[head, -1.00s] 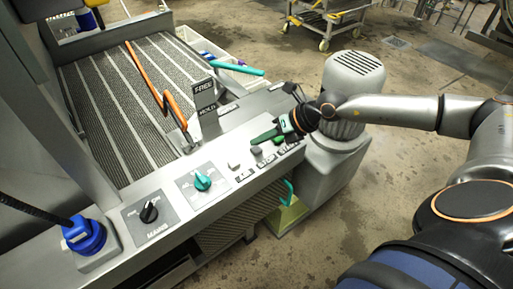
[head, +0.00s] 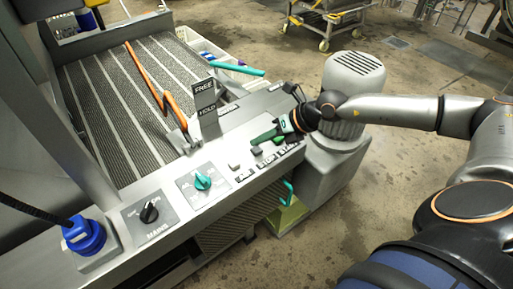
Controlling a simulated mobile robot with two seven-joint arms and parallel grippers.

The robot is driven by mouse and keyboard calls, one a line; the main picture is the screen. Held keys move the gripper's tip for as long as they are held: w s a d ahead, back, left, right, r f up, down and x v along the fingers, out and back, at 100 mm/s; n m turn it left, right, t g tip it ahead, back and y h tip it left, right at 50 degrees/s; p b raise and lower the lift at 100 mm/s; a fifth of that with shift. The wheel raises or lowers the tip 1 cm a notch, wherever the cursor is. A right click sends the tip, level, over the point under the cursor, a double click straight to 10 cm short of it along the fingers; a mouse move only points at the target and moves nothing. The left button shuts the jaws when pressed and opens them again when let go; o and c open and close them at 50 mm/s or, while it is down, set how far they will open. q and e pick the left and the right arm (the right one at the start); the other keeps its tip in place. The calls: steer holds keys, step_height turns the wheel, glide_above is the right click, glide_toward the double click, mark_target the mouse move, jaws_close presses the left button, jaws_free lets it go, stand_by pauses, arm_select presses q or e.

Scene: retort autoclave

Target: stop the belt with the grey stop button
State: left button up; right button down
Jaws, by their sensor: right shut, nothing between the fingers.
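A row of small push buttons sits on the sloping metal panel, with dark labels in front of them that are hard to read. The grey button (head: 234,167) is at the left of the row. My right gripper (head: 256,140) has green fingers, shut and empty, pointing left just above and behind the middle button. I cannot tell whether it touches anything. My left gripper is not in view.
The ribbed belt (head: 125,95) lies behind the panel with an orange bar (head: 147,77) over it. A FREE/HOLD sign (head: 205,103) stands behind the buttons. A teal knob (head: 203,182), a black mains knob (head: 149,212) and a blue plug (head: 85,237) are further left.

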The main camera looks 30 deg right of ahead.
stand_by(0.3)
steer(key=shift+f, duration=0.15)
steer(key=shift+f, duration=0.3)
steer(key=shift+f+b, duration=0.6)
steer(key=shift+b, duration=0.05)
stand_by(0.6)
steer(key=shift+r, duration=0.1)
steer(key=shift+r+p, duration=0.9)
steer(key=shift+r, duration=0.1)
